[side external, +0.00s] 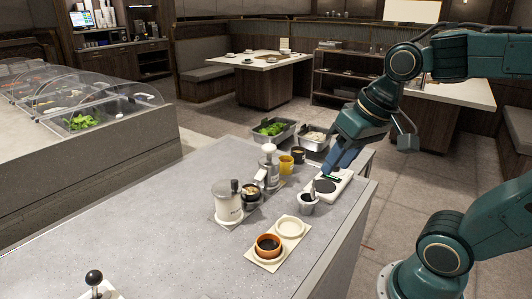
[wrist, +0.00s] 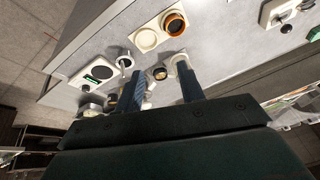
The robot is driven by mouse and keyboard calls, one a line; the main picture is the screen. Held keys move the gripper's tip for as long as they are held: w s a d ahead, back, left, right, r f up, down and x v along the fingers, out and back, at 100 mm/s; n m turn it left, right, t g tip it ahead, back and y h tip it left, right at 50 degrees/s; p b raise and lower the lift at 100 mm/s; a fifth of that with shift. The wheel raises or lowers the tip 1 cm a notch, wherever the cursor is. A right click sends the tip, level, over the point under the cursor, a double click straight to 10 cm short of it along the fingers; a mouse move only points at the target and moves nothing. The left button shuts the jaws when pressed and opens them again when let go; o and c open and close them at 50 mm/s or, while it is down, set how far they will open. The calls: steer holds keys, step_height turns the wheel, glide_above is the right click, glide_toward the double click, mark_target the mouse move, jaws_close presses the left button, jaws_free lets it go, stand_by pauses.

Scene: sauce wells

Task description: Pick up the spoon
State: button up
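What looks like the spoon (side external: 314,188) stands tilted in a small grey-white cup (side external: 308,206) of dark sauce near the counter's right edge; only its upper part shows. In the wrist view the cup (wrist: 125,60) is left of my fingers, with the thin spoon handle (wrist: 122,73) pointing toward the camera. My gripper (side external: 332,170) is above and behind the cup, over the white scale (side external: 345,183). In the wrist view my gripper (wrist: 160,67) has its two blue fingers spread wide, with nothing held between them. The fingers are apart from the spoon.
A tan tray (side external: 262,262) with an orange-brown bowl (side external: 268,246) and a white dish (side external: 290,228) lies in front of the cup. The counter's front left (side external: 150,240) is mostly clear.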

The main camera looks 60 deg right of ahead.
steer(key=w+d+f+m+g+y, duration=0.2)
steer(key=w+d+f+m, duration=0.25)
steer(key=d+m, duration=0.5)
steer(key=w+d+f+m+g+y, duration=0.1)
steer(key=w+d+f+m+y, duration=0.15)
steer(key=w+d+m, duration=0.55)
steer(key=shift+m, duration=0.25)
steer(key=f, duration=0.2)
steer(key=s+a+f, duration=0.1)
steer(key=f, duration=0.4)
steer(key=shift+s+a+f, duration=0.15)
steer(key=shift+s+f, duration=0.1)
steer(key=shift+a+f, duration=0.2)
steer(key=shift+f, duration=0.3)
steer(key=shift+w, duration=0.1)
steer(key=shift+h, duration=0.25)
steer(key=shift+x, duration=2.6)
steer(key=shift+d, duration=0.15)
